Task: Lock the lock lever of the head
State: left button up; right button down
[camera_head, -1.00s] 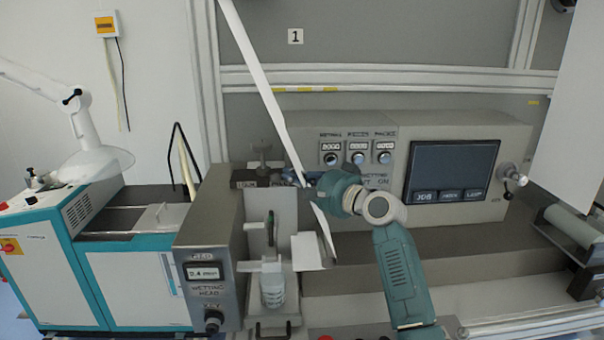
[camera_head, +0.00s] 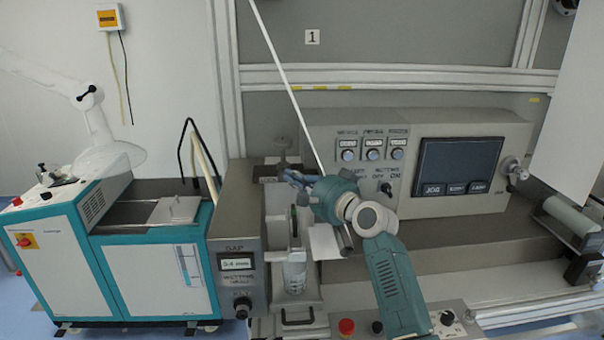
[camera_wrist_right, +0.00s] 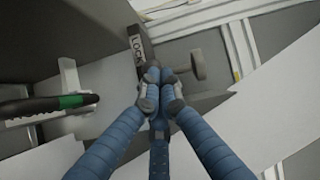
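The head is a grey housing (camera_head: 235,225) with a gap display and a knob on its front. Behind its open channel sits a dark block (camera_head: 268,176), marked LOCK in the right wrist view (camera_wrist_right: 137,46). The lock lever's round end (camera_head: 282,142) stands above this block; it also shows in the right wrist view (camera_wrist_right: 205,64). My right gripper (camera_head: 290,178) is at the block's right side. In the right wrist view its blue fingers (camera_wrist_right: 160,80) have their tips together, just beside the LOCK block and lever shaft. I cannot tell whether they touch. My left gripper is out of view.
A black handle with a green mark (camera_wrist_right: 60,104) is left of the fingers. A control panel (camera_head: 405,205) stands to the right. A red button (camera_head: 346,327) is at the front.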

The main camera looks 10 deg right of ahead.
jog(key=shift+s+a+p, duration=0.1)
jog(key=shift+a+p, duration=0.2)
jog(key=shift+a, duration=0.35)
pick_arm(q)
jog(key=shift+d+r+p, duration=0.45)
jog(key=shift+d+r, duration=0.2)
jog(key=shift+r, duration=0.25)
pick_arm(e)
jog(key=shift+a, duration=1.4)
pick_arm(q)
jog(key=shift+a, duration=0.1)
pick_arm(e)
jog(key=shift+a, duration=0.1)
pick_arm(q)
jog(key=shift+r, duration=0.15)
pick_arm(e)
jog(key=shift+a, duration=0.1)
